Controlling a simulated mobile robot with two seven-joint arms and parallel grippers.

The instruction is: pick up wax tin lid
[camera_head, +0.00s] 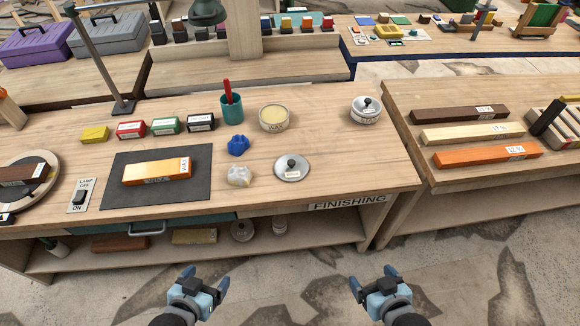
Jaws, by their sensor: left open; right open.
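A round silver lid (291,168) with a dark knob lies flat on the wooden bench top, near its front edge. It carries a small label. An open round tin (273,118) of pale yellow wax stands behind it. A second round tin (365,110) stands to the right with a similar knobbed lid on it. My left gripper (205,277) is open and empty, in front of the bench and left of the lid. My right gripper (373,279) is open and empty, in front of the bench and right of the lid. Neither touches anything.
A blue lump (238,145) and a whitish crumpled cloth (240,176) lie left of the lid. A teal cup (231,107) stands behind them. A dark mat (130,194) bears an orange block (157,172). Bench top right of the lid is clear. Another bench (480,182) stands at right.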

